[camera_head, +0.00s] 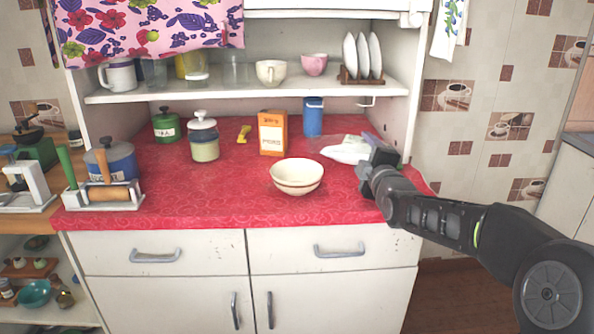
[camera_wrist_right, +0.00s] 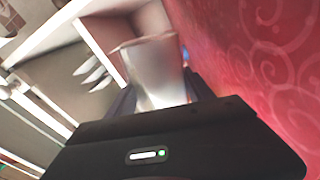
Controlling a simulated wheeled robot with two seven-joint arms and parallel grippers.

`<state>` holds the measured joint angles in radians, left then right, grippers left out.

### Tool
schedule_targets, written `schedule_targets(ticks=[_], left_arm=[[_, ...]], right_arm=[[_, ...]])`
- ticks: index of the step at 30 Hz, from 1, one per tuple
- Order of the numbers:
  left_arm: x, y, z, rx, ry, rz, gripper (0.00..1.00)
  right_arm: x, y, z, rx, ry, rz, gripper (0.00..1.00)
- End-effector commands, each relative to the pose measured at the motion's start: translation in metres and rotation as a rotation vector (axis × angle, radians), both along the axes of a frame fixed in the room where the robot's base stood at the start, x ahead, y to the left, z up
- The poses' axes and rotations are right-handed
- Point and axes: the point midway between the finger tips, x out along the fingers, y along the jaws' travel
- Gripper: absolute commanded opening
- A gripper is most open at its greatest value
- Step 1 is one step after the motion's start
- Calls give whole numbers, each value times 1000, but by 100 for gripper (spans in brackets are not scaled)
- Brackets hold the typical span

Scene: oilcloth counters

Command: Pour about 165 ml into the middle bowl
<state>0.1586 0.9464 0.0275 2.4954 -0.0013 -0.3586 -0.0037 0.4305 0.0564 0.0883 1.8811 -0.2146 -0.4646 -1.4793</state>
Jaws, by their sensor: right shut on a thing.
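A cream bowl (camera_head: 297,186) with a thin brown band stands upright on the red counter, the only bowl I see on it. Its inside looks pale, and I cannot tell whether it holds anything. My right gripper (camera_head: 380,155) is right of the bowl and a little behind it, low over the counter. It is shut on a pale, see-through container (camera_wrist_right: 155,75), which shows between the fingers in the right wrist view. In the head view the container is hard to separate from the pale things beside the gripper, and its contents are unclear. My left gripper is not in view.
A white, bag-like thing (camera_head: 345,153) lies left of my right gripper. Behind the bowl stand an orange-brown carton (camera_head: 272,134) and a blue canister (camera_head: 313,117). A lidded jar (camera_head: 204,138) and a green tin (camera_head: 166,127) stand left.

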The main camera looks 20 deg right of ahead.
Motion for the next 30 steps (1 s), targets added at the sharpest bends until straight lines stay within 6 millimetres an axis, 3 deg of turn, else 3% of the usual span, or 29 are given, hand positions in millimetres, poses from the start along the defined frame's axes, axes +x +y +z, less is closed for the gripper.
schedule_targets(ticks=[30], left_arm=[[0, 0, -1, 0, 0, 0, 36]], right_arm=[[1, 2, 10, -117, 24, -3, 0]])
